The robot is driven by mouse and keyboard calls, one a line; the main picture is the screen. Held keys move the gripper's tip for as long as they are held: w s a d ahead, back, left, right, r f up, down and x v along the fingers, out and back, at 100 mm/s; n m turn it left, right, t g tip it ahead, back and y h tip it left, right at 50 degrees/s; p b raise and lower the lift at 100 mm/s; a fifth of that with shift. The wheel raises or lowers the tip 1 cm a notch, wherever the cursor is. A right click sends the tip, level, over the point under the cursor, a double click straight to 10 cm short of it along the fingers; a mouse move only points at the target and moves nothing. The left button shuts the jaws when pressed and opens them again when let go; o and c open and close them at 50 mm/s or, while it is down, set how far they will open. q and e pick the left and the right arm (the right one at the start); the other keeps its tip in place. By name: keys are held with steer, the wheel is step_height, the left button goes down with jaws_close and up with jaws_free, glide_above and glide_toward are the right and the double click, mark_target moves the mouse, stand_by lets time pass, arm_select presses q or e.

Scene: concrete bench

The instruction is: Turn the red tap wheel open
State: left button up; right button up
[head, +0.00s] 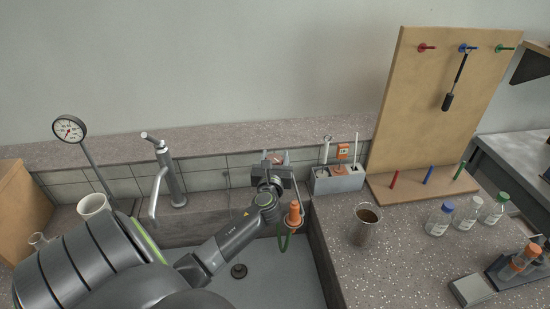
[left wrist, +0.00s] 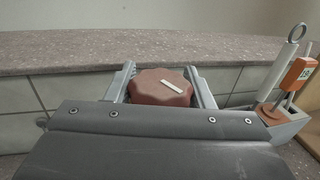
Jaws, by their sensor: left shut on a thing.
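The red tap wheel (left wrist: 160,88) shows in the left wrist view as a dull red, many-sided disc with a pale bar marking on its face. In the head view my left gripper (head: 276,160) is over the back edge of the sink, against the tiled wall. There it hides nearly all of the wheel. My right gripper is not in view.
An orange nozzle (head: 294,213) with a green hose hangs beside my left wrist.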

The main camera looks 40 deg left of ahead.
arm_select(q)
steer(key=o, duration=0.6)
steer(key=shift+o, duration=0.2)
steer(key=v, duration=0.7)
steer(key=shift+s+d+b, duration=0.2)
steer(key=shift+b, duration=0.15)
